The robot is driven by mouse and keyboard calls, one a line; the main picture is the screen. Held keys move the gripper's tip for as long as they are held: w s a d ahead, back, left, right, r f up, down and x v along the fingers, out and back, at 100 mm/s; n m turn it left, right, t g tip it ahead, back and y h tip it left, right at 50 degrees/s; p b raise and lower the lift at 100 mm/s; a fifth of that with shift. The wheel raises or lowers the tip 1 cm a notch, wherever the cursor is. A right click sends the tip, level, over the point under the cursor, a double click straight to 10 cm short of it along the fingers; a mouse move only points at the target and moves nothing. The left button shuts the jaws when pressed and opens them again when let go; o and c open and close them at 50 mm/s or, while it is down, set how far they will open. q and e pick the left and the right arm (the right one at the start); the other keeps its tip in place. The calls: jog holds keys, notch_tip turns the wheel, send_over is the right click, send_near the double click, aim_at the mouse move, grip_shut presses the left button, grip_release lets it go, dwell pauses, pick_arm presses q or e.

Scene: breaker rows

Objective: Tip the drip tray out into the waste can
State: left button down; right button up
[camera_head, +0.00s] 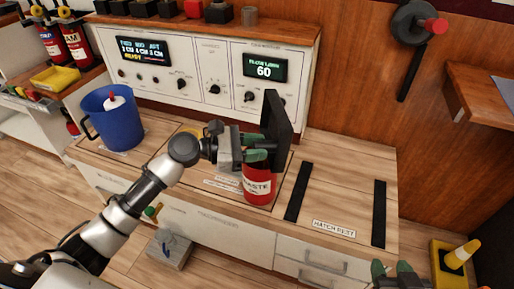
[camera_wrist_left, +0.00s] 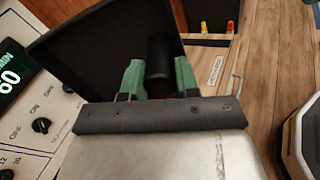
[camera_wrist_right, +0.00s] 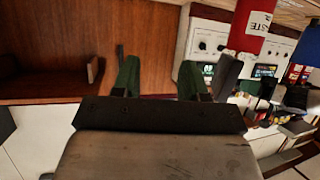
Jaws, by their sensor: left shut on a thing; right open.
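The drip tray (camera_head: 279,125) is black and flat, and stands steeply tilted, nearly on edge, just above the red waste can (camera_head: 258,187). My left gripper (camera_head: 262,150) is shut on the tray's dark round handle (camera_wrist_left: 160,55), which shows between the green fingers in the left wrist view. The can stands upright on the counter, its mouth largely hidden by the gripper and tray. I cannot see whether anything is in the tray or falling from it. My right gripper (camera_head: 393,270) is open and empty, low at the counter's front right; its fingers also show in the right wrist view (camera_wrist_right: 158,80).
A blue jug (camera_head: 117,125) with a red-and-white object inside stands left on the counter. A control panel (camera_head: 215,70) rises behind. Two black strips (camera_head: 298,191) (camera_head: 379,214) flank the bare hatch rest area. A yellow stand with a cone (camera_head: 460,255) is at right.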

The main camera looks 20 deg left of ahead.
pick_arm(q)
jog(key=shift+s+a+f+b, duration=0.1)
jog(key=shift+f+b, duration=0.05)
jog(key=shift+b, duration=0.3)
jog(key=shift+a+f+h+b, duration=0.1)
jog(key=shift+a+h+b, duration=0.05)
jog(key=shift+h+b, duration=0.25)
jog(key=shift+s+f+t+b, duration=0.1)
jog(key=shift+t+b, duration=0.2)
jog(key=shift+b, duration=0.05)
jog(key=shift+a+h+b, duration=0.2)
jog(key=shift+h+b, duration=0.1)
pick_arm(e)
notch_tip(320, 180, up, 9)
jog(key=w+a+t+y, duration=0.2)
jog(key=t, duration=0.6)
jog(key=shift+a+y, duration=0.1)
jog(key=shift+y, duration=0.3)
